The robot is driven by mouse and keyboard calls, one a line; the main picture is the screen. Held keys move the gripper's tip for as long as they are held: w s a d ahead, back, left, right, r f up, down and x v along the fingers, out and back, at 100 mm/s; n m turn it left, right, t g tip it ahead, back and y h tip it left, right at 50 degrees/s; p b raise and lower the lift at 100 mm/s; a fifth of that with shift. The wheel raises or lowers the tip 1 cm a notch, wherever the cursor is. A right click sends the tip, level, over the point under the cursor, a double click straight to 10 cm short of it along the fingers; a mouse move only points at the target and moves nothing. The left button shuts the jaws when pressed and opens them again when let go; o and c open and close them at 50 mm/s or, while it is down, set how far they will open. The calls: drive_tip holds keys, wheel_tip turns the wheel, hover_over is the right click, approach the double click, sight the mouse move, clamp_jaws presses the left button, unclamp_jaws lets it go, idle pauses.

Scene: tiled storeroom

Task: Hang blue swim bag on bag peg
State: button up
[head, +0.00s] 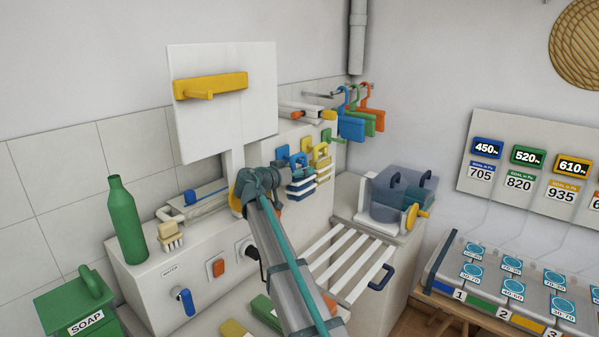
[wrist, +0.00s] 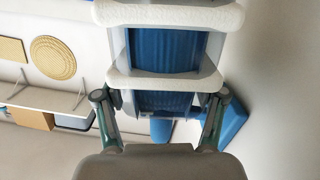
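A blue thing with white bands (head: 301,184), which looks like the swim bag, is at the front panel just right of my gripper in the head view. It fills the upper middle of the wrist view as blue ribbed faces (wrist: 166,50) between white bands. My gripper (wrist: 161,106) has its fingers wide apart, with the lower blue part showing between and beyond them. I cannot tell whether they touch it. In the head view my wrist hides the fingertips. A blue peg-like piece (head: 283,153) is above the banded thing. A yellow bar with a peg (head: 211,86) is on the white board.
A yellow banded thing (head: 321,158) is just right of the blue one. Blue (head: 351,127), green and orange bag-shaped pieces hang from a rail farther right. A slatted rack (head: 352,262) and clear bin (head: 396,197) are right of my arm. A green bottle (head: 126,222) stands left.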

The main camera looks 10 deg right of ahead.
drive_tip(key=shift+o, duration=1.3)
drive_tip(key=shift+a, duration=0.1)
